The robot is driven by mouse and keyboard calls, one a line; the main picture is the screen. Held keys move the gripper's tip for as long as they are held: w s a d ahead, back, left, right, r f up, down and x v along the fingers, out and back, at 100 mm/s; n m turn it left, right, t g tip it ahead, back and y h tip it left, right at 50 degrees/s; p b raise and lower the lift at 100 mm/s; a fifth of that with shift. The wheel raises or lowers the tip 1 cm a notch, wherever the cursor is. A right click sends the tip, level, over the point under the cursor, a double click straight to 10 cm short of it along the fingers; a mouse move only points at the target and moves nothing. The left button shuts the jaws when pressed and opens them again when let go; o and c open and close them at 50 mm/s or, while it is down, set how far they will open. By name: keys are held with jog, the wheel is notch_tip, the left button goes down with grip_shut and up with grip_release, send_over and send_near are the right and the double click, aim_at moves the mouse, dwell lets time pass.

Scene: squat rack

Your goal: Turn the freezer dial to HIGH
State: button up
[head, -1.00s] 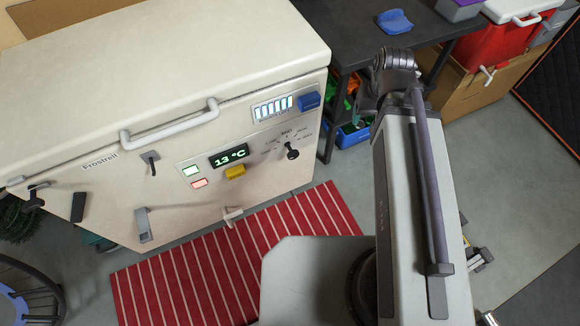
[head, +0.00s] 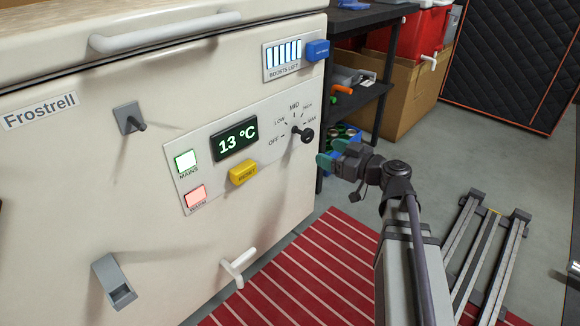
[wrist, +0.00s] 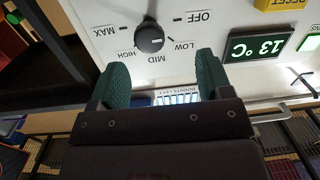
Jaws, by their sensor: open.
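The black freezer dial (head: 303,134) sits on the right of the freezer's control panel (head: 220,160), ringed by OFF, LOW, MID, HIGH and MAX. Its small white mark seems to lie on the LOW side in the wrist view, but I cannot tell the exact setting. My gripper (head: 336,156) is open and empty, to the right of and slightly below the dial in the head view. In the upside-down wrist view, the dial (wrist: 150,38) appears ahead, between the lines of the green finger pads of my gripper (wrist: 162,62), apart from both.
The display (head: 234,139) reads 13 °C. A yellow button (head: 243,172), a blue button (head: 317,50), a lit white MAINS lamp (head: 186,161) and a red lamp (head: 196,197) are nearby. A white tap-like handle (head: 238,267) juts out below. A dark shelf (head: 360,100) stands right of the freezer.

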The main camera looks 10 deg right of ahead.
aim_at(310, 136)
jog(key=w+a, duration=0.2)
jog(key=w, duration=0.1)
jog(key=w+a+r+n, duration=0.1)
jog(key=w+a, duration=0.1)
jog(key=w, duration=0.1)
jog(key=w+a+n+t, duration=0.1)
jog(key=w, duration=0.2)
jog(key=shift+w+a+r, duration=0.15)
jog(key=shift+w+a, duration=0.05)
jog(key=shift+a, duration=0.2)
jog(key=shift+c, duration=0.4)
jog(key=c, duration=0.8)
jog(key=shift+c, duration=0.2)
